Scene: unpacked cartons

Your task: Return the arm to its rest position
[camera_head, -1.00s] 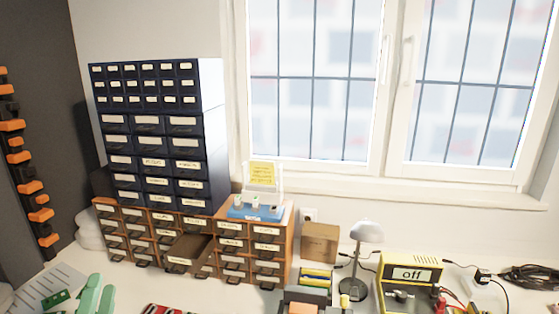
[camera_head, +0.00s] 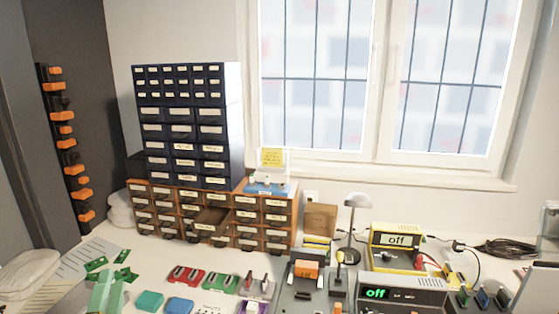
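My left gripper (camera_head: 104,293) shows as pale green finger parts at the bottom left edge, over the white bench. Its fingertips point up in the picture, and the rest of the arm is cut off by the frame. I cannot tell how far apart the fingers are or whether anything is between them. Small green circuit boards (camera_head: 96,264) lie on the bench just beyond it. My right gripper is not in view.
A brown drawer cabinet (camera_head: 279,219) has one drawer (camera_head: 208,224) pulled out; a dark drawer tower (camera_head: 190,130) stands on it. A lamp (camera_head: 357,201), a yellow device (camera_head: 398,240) and coloured trays (camera_head: 186,277) fill the bench.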

